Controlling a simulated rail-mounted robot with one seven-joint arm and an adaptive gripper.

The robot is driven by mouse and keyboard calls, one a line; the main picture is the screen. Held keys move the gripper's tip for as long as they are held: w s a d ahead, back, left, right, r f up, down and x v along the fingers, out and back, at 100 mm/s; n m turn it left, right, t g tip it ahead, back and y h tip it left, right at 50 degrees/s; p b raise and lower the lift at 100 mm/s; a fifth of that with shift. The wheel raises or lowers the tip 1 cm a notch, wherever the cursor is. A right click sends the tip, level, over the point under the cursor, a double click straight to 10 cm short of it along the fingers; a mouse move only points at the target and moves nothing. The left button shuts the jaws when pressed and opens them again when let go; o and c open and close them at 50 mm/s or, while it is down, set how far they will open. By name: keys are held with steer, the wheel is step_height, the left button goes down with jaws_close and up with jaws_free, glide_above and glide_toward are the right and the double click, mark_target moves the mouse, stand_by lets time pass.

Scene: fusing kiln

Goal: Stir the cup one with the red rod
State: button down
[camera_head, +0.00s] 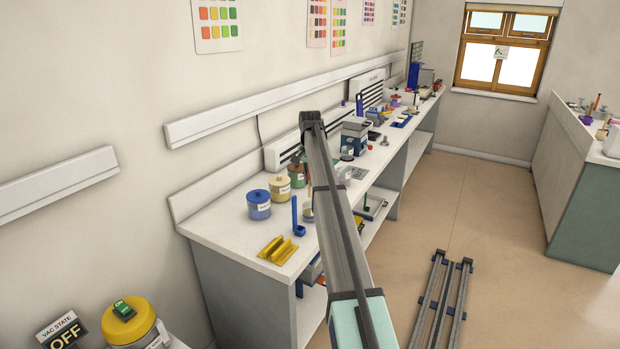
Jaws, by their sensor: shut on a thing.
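My arm reaches across the bench, and its far end bends down behind the arm's own link. A dark grey part of my gripper (297,159) shows just left of the link, mostly hidden. A thin strip of the red rod (308,171) shows beside it, upright, and my gripper is shut on it. A small pale cup (308,213) stands on the bench below, partly covered by my arm. I cannot read a label on it, or tell whether the rod's lower end is inside it.
A blue upright holder (296,216) and a yellow rack (278,249) sit near the bench's front. A blue-grey machine (354,138) stands right of my arm.

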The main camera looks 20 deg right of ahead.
mark_target(310, 197)
steer(key=shift+f+b, duration=1.05)
steer(key=shift+f, duration=3.4)
steer(key=shift+s, duration=0.1)
